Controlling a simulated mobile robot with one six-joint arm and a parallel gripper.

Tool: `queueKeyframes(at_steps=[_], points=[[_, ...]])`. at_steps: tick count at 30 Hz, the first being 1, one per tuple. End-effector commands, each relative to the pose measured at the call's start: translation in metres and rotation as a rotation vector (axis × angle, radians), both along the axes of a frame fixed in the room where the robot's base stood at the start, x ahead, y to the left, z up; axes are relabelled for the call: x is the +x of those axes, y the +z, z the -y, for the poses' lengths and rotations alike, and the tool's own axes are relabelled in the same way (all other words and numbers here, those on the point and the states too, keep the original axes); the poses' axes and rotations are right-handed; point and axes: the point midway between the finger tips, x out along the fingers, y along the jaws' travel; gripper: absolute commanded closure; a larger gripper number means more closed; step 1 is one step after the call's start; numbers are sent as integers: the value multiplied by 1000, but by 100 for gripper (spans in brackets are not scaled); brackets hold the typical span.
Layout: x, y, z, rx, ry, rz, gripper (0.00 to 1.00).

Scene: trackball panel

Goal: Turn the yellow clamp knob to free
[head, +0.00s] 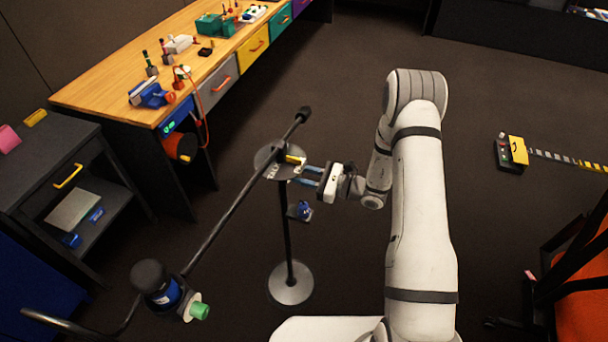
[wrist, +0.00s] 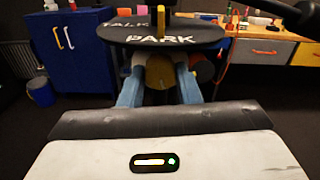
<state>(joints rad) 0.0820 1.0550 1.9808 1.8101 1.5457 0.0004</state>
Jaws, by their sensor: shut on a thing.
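The yellow clamp knob (wrist: 160,73) is in the wrist view, between my two blue fingers just under the edge of a dark round plate (wrist: 160,35). The plate carries white lettering, including PARK and what looks like TALK. My gripper (head: 302,175) is shut on the knob, reaching the stand from the right in the head view. In the head view the plate (head: 266,156) sits at the top of the stand, with a yellow piece (head: 294,159) on its right side. Which way the knob is turned is not clear.
A long dark boom (head: 235,204) crosses the stand, with a black weight and green end (head: 200,311) at lower left. The stand's round base (head: 290,284) is on the floor. A workbench (head: 110,82) with tools is behind left. An orange chair (head: 585,275) is at right.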

Motion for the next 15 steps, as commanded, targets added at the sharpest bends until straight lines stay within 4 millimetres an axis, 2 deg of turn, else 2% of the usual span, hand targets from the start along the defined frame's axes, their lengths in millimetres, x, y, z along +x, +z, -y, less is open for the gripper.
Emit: queueKeyframes(at_steps=[7, 15], points=[[0, -1, 1, 12, -2, -34, 93], [1, -2, 1, 84, -2, -251, 93]])
